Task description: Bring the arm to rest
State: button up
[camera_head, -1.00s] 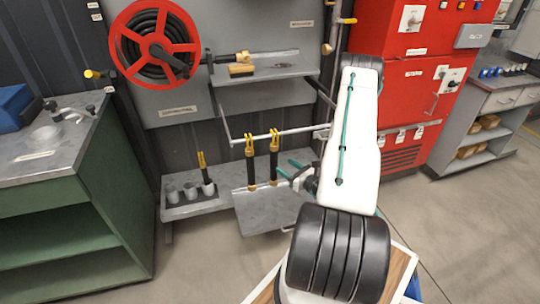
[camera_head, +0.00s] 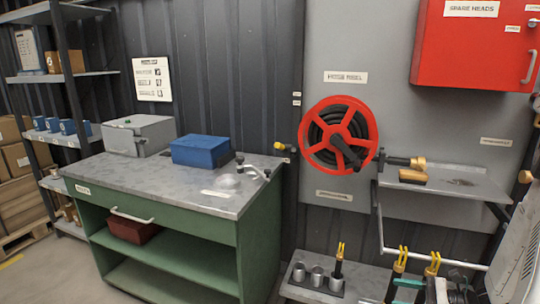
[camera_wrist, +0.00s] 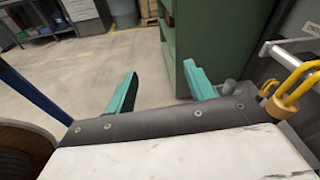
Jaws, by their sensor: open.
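My gripper (camera_wrist: 158,90) shows in the wrist view with its two teal fingers wide apart and nothing between them. Beyond the fingers are open floor and the side of a green workbench (camera_wrist: 225,40). In the head view my arm shows only in part at the lower right edge. A teal finger shows there low in the picture, near the black-and-yellow tools (camera_head: 401,261) on the rail. The wrist view shows a yellow tool top (camera_wrist: 298,85) and the rail close on the right, apart from the fingers. Most of my arm is out of view.
The green workbench (camera_head: 165,228) carries a blue box (camera_head: 201,151) and a grey case. A red hose reel (camera_head: 339,137) and a grey shelf (camera_head: 455,186) are on the wall. A low ledge with metal cups (camera_head: 317,276) lies below.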

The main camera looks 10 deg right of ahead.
jog(key=s+a+r+n+g+h, duration=0.2)
jog(key=s+a+r+n+h, duration=0.2)
jog(key=r+n, duration=0.4)
jog(key=s+a+r+n+g+h, duration=0.3)
jog(key=s+a+r+n+h, duration=0.1)
jog(key=s+a+r+n, duration=0.3)
jog(key=s+a+r+n+g+h, duration=0.3)
jog(key=s+a+r+n+h, duration=0.2)
jog(key=a+r+n, duration=0.3)
notch_tip(320, 180, up, 5)
jog(key=shift+s+a+f+n, duration=0.1)
jog(key=shift+s+a+n, duration=0.25)
jog(key=shift+s, duration=0.3)
